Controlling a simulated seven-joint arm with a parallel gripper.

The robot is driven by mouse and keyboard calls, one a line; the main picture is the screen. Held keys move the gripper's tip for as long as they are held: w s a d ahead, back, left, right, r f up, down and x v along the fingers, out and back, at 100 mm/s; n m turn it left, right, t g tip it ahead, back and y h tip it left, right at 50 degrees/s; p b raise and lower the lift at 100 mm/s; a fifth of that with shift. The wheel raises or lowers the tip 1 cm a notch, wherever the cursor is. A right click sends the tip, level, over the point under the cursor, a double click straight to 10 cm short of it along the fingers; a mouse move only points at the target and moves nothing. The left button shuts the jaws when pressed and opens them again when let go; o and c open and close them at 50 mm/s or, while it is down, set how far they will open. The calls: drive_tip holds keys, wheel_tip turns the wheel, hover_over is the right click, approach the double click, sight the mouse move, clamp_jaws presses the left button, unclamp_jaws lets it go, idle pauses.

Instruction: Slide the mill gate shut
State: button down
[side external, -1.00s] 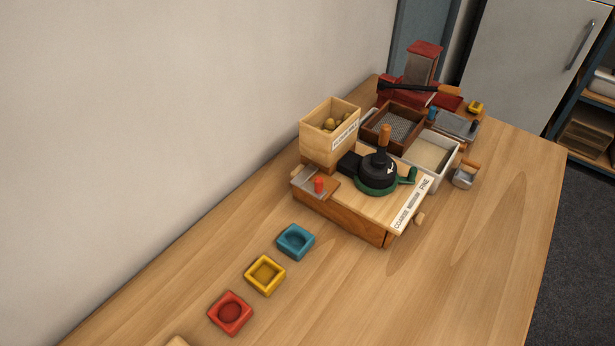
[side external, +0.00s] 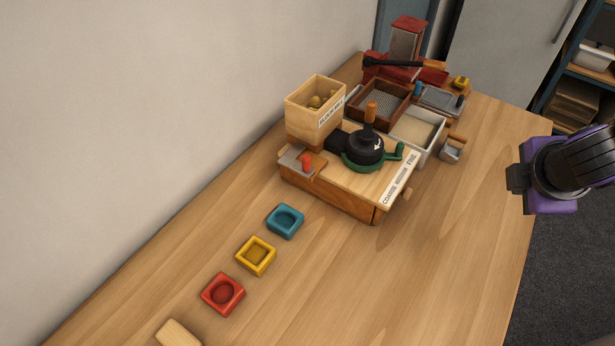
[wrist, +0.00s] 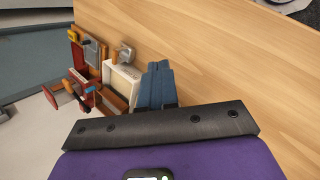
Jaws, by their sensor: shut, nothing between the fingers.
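The mill (side external: 345,185) is a wooden box with a black and green crank top (side external: 363,150) in the side external view. A flat metal gate plate (side external: 291,159) with a red knob (side external: 306,164) lies at its left end, below the wooden hopper (side external: 303,118). I cannot tell how far the gate is slid. My gripper (side external: 516,178) is at the right, well apart from the mill, beyond the table's right edge in the picture. Its fingers (wrist: 158,72) are shut and empty in the wrist view. The gate is not clearly visible there.
Blue (side external: 285,221), yellow (side external: 256,256) and red (side external: 223,293) square cups stand in a row left of the mill. A white tray (side external: 437,145), a brown sieve box (side external: 360,109) and a red machine (side external: 409,24) stand behind. The table (side external: 450,240) right of the mill is clear.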

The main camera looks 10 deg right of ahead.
drive_tip(key=a+f+n+t+y, duration=0.35)
drive_tip(key=a+t, duration=0.25)
drive_tip(key=a, duration=1)
drive_tip(key=a+f+n+t+y, duration=0.2)
drive_tip(key=a+f+t+y, duration=0.35)
drive_tip(key=a, duration=1.05)
drive_tip(key=w+d+r+t+h, duration=0.1)
drive_tip(key=w, duration=1.2)
drive_tip(key=shift+w+h, duration=0.25)
drive_tip(key=shift+h, duration=0.15)
drive_tip(key=shift+d+r, duration=0.1)
drive_tip(key=shift+w+d+m, duration=0.25)
drive_tip(key=shift+w+d, duration=0.95)
drive_tip(key=shift+w, duration=0.05)
